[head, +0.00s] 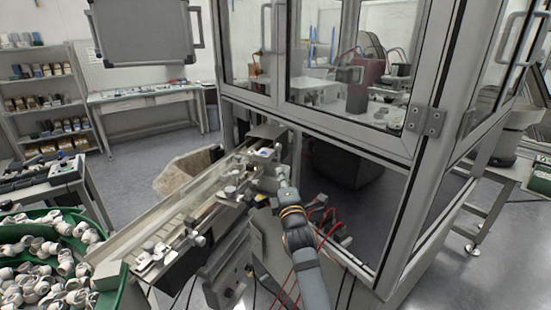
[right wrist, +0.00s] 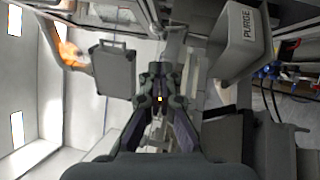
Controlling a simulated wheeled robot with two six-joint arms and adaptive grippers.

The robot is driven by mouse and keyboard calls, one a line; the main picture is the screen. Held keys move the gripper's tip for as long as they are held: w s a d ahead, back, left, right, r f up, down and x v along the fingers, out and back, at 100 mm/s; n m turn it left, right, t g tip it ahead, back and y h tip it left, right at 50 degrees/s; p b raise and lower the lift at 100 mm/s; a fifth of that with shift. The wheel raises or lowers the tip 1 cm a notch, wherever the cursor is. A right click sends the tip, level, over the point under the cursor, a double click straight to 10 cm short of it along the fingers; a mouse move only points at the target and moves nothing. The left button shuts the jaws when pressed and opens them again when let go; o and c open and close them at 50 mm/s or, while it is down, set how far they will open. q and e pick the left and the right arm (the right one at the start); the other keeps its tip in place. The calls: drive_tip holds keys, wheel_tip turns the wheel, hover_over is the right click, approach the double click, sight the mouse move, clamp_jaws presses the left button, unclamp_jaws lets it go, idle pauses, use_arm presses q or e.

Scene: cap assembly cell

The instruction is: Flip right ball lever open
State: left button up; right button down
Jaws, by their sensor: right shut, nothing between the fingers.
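My right gripper (head: 284,182) is at the upper end of my right arm, beside the far part of the long rail (head: 150,212). Its fingers are closed together and hold nothing; they show in the right wrist view (right wrist: 160,97). A small pale ball-ended fitting (head: 200,240) sticks out from the near right side of the rail, apart from my gripper. More small fittings (head: 231,190) sit farther along the rail. I cannot tell which is the right ball lever, nor whether it is open. My left gripper is not in view.
A framed glass enclosure (head: 345,130) stands right of the rail. Red hoses (head: 330,222) hang near my arm. A green bin (head: 108,292) of white caps is at the lower left. A grey bin marked PURGE (right wrist: 238,45) shows in the right wrist view.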

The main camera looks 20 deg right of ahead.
drive_tip(key=shift+r, duration=0.3)
drive_tip(key=w+d+r, duration=0.1)
drive_tip(key=w, duration=0.9)
drive_tip(key=shift+d+r, duration=0.2)
drive_tip(key=shift+r, duration=0.05)
drive_tip(key=shift+s, duration=0.1)
